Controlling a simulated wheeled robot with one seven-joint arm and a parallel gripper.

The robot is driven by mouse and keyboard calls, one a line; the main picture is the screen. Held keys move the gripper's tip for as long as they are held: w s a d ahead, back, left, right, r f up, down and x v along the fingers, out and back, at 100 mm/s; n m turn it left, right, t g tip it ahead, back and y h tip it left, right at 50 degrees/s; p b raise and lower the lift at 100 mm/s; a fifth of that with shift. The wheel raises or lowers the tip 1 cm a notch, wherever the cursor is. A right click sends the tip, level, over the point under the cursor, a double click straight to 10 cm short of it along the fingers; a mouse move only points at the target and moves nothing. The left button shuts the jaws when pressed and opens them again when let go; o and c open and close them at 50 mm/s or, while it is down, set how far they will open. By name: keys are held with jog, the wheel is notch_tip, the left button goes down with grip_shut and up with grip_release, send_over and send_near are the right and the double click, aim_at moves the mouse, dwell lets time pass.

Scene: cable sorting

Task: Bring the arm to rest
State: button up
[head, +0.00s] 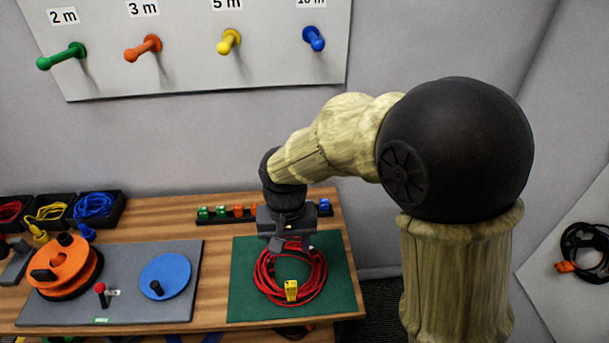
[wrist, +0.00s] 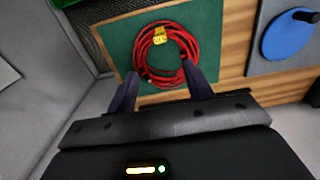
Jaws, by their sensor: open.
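My gripper (head: 287,241) hangs over the back part of the green mat (head: 243,299), at the end of my bent arm. In the wrist view its two fingers (wrist: 161,88) are apart with nothing between them. A coiled red cable (head: 262,285) with a yellow connector (head: 291,290) lies on the mat. In the wrist view the coil (wrist: 138,55) shows beyond the fingertips, and its yellow connector (wrist: 159,36) is at the far side. My gripper hides part of the coil's back edge in the head view.
A grey board (head: 128,310) holds an orange reel (head: 62,268) and a blue disc (head: 166,275). Black bins (head: 118,212) with cables stand at the back left. A rack of small coloured pieces (head: 238,211) lies behind the mat. Coloured pegs (head: 228,41) stick out from the wall panel.

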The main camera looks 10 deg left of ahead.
jog(key=s+d+r+m+t+p, duration=0.1)
jog(key=d+r+p, duration=0.1)
jog(key=d, duration=1)
jog(key=s+d+r+m+t+p, duration=0.1)
jog(key=s+d+r+p, duration=0.1)
jog(key=d, duration=1)
jog(key=shift+d+r+m+t+p, duration=0.3)
jog(key=shift+d+r+p, duration=0.1)
jog(key=shift+p, duration=0.25)
